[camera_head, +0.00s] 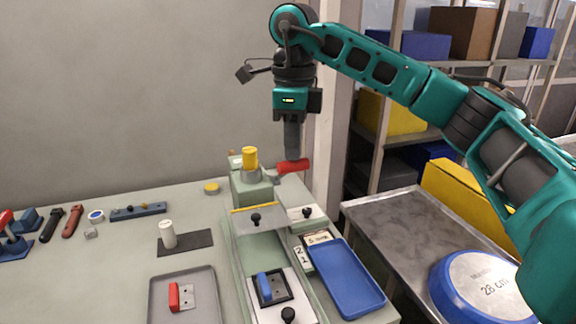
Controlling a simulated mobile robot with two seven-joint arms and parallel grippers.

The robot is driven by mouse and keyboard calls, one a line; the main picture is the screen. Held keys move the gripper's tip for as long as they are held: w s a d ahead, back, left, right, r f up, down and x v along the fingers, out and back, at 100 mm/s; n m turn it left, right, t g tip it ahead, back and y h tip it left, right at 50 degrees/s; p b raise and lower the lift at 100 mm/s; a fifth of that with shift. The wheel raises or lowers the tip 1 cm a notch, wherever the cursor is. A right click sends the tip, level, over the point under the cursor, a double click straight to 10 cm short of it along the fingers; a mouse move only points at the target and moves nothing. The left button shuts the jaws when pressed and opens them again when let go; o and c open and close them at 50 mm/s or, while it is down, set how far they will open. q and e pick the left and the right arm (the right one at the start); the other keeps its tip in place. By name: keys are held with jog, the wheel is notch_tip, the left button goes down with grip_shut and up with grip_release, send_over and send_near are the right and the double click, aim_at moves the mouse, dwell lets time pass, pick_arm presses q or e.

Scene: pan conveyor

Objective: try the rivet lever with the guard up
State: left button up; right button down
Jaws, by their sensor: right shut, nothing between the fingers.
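The rivet lever has a red handle (293,166) that sticks out to the right from a pale green press block (250,185) topped by a yellow cylinder (250,158). My right gripper (292,154) points down with its dark fingers shut and empty, right at the red handle. I cannot tell whether they touch it. A grey plate with a yellow edge bar (253,208) and a black knob lies across the conveyor track in front of the press. I cannot tell for sure whether it is the guard or whether it is raised. My left gripper is not in view.
A blue tray (347,278) lies right of the track. A grey tray (186,300) with a red-handled part lies left, near a white cylinder (168,234) on a dark mat. Tools lie at far left. A metal cart (390,215) carries a blue-rimmed pan (480,285).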

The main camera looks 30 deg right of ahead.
jog(key=shift+f+b, duration=0.35)
jog(key=shift+f, duration=0.4)
dwell(1.2)
dwell(1.0)
notch_tip(320, 180, up, 2)
jog(key=shift+r+p, duration=0.25)
jog(key=shift+p, duration=0.95)
jog(key=shift+r+p, duration=0.9)
jog(key=shift+r, duration=0.6)
notch_tip(320, 180, up, 4)
jog(key=shift+f, duration=0.25)
